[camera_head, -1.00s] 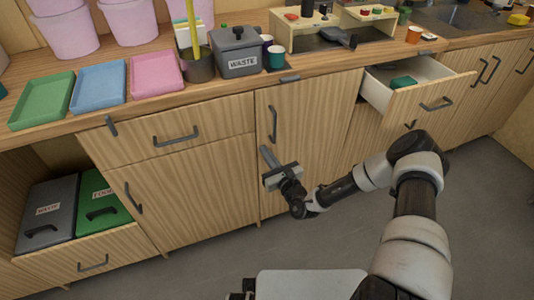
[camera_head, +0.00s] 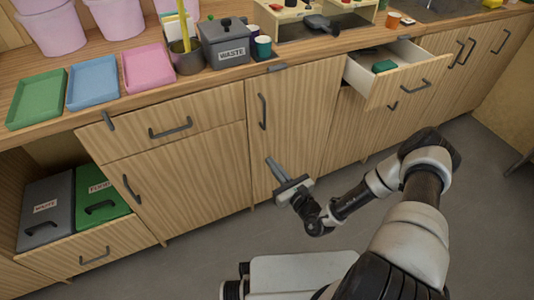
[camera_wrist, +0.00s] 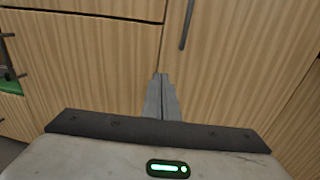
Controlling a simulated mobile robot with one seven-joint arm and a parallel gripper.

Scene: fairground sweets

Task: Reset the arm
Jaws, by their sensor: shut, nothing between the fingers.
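My gripper (camera_head: 272,166) is in front of the wooden cabinet doors, below the countertop. Its grey fingers are together and hold nothing. In the wrist view my gripper (camera_wrist: 160,78) points at the cabinet front, near the seam between two doors. My arm reaches down and to the left from the right side of the head view, with the gripper held low over the floor.
An open drawer (camera_head: 402,88) sticks out at the right, with a green item (camera_head: 384,66) inside. The pull-out with grey and green bins (camera_head: 102,204) is open at lower left. The counter carries trays and a grey waste box (camera_head: 228,50). Grey floor (camera_head: 215,255) is clear.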

